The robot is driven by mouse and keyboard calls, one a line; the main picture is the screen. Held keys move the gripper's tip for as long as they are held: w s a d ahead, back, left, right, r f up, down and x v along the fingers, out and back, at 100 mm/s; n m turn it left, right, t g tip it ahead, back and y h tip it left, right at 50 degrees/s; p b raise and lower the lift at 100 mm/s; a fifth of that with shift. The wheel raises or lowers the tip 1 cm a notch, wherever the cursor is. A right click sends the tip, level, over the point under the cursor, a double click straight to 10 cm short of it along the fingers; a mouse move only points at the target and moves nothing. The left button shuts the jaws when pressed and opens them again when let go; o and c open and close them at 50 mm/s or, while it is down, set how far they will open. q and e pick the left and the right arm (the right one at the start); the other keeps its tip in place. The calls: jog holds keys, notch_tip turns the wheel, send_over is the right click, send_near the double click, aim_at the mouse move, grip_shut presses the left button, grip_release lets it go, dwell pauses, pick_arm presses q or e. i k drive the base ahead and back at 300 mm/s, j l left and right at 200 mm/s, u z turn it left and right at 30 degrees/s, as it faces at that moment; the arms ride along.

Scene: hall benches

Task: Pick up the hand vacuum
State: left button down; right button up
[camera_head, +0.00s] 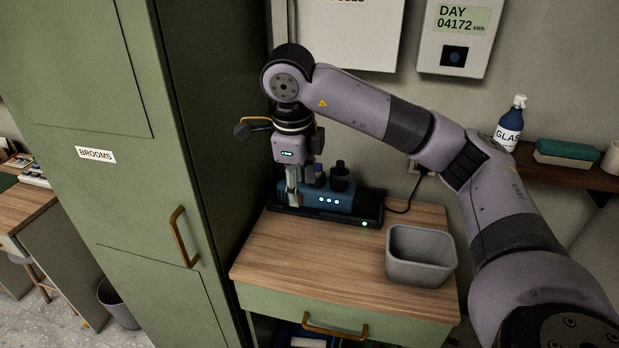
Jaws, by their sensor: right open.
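The hand vacuum appears to be the blue body (338,202) with a row of small white lights, seated in a low black dock (345,217) at the back of the wooden cabinet top. Dark upright parts stand at its top or just behind it; I cannot tell which. My right gripper (293,190) points down at the left end of the blue body, in front of part of it. It is open. Its fingers overlap the body in the picture, and I cannot tell whether they touch it. My left gripper is not in view.
A grey bin (420,258) stands on the right of the wooden top (300,255); the front left is clear. A tall green locker (110,190) marked BROOMS closely borders the left side. A shelf at right holds a spray bottle (509,130) and a green-topped block (566,152).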

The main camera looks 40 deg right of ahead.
aim_at(355, 201)
jog(key=i+l, duration=0.75)
jog(key=i, duration=0.05)
